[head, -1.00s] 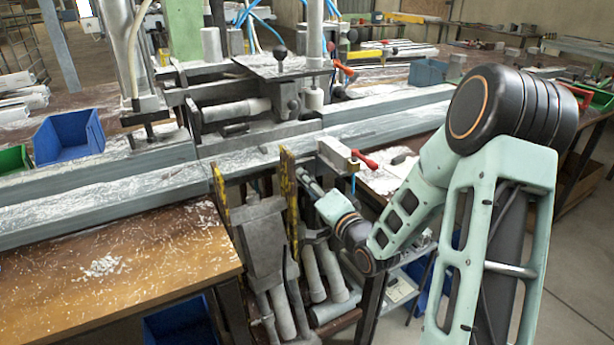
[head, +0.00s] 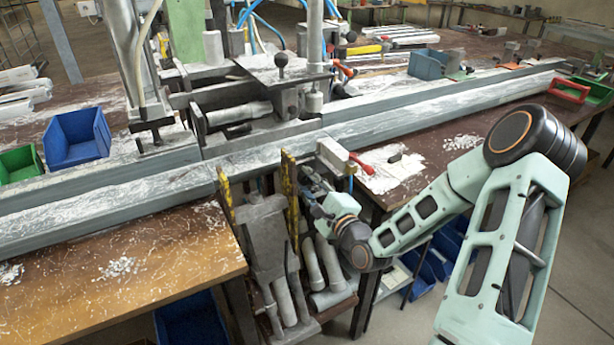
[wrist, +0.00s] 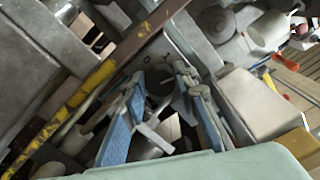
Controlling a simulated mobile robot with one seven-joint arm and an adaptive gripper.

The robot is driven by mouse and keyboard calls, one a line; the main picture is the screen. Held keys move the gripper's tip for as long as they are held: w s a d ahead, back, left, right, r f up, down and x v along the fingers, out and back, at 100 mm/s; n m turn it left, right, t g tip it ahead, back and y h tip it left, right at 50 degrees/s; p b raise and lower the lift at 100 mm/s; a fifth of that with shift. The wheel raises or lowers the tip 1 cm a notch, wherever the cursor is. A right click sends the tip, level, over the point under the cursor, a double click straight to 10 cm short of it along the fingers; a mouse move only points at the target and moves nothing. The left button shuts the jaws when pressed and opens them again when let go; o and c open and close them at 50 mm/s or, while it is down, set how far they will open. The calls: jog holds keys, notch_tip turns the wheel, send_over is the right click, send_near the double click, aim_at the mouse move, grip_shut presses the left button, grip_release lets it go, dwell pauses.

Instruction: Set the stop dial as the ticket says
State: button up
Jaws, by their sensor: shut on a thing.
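My gripper (head: 311,190) reaches in at the front of the bench, just right of the yellow-edged uprights (head: 289,195). In the wrist view my gripper (wrist: 160,82) shows two blue-padded fingers closed around a dark round knob (wrist: 158,80), which seems to be the stop dial. In the head view the knob is hidden behind the gripper. I cannot make out a ticket in either view.
A grey block (head: 335,155) with a red-handled lever (head: 361,164) stands just above my gripper. Long grey profiles (head: 430,112) cross the bench. Grey cylinders (head: 330,262) sit below.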

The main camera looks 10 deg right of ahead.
jog(key=shift+r+m+p, duration=0.15)
jog(key=shift+m+p, duration=0.45)
jog(key=shift+m, duration=0.7)
jog(key=o, duration=0.9)
jog(key=v, duration=1.2)
